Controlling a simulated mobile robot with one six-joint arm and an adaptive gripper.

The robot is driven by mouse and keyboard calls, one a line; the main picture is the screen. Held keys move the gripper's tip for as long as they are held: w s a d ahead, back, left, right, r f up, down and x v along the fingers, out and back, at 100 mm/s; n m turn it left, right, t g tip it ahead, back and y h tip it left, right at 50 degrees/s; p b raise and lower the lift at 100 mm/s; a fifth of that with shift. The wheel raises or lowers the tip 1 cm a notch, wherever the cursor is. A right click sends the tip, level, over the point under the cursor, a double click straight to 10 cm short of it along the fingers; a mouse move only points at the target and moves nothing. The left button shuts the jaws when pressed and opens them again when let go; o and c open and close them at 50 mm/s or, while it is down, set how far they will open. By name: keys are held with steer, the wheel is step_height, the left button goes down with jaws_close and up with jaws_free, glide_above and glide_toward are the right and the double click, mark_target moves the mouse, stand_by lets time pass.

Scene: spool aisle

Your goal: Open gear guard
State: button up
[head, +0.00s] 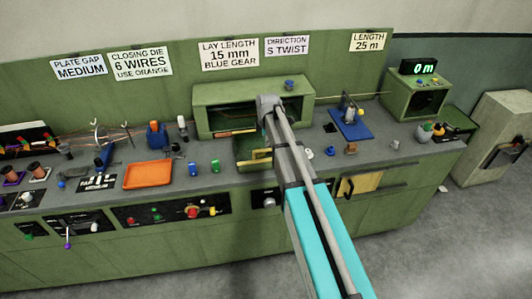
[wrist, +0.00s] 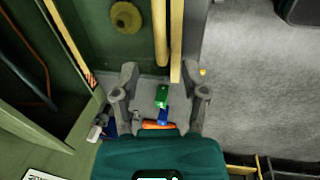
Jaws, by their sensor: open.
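The green gear housing (head: 207,107) stands on the bench with a dark opening in its front. Below the opening is a green panel (head: 241,151) with a yellow bar handle (head: 259,155); I cannot tell its exact angle. In the wrist view, two yellow bars (wrist: 161,32) run down towards my gripper (wrist: 161,75). My gripper is open, its fingers on either side of the bars' lower ends, with nothing clearly held. A green surface with a round brass piece (wrist: 126,16) lies at upper left. My arm hides the gripper in the head view.
A blue fixture (head: 350,122) is to the right. A yellow-handled drawer (head: 361,184) is on the bench front. The grey floor (head: 430,245) ahead is clear.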

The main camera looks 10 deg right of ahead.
mark_target(265, 150)
steer(key=shift+w+f+b, duration=0.2)
steer(key=shift+f+b, duration=0.8)
steer(key=shift+f, duration=0.15)
steer(key=shift+w+f+b, duration=0.25)
steer(key=shift+f+b, duration=0.8)
steer(key=shift+f, duration=0.05)
steer(key=shift+w+f+b, duration=0.2)
steer(key=shift+f+b, duration=0.8)
steer(key=shift+f, duration=0.15)
jaws_close()
steer(key=shift+d, duration=0.1)
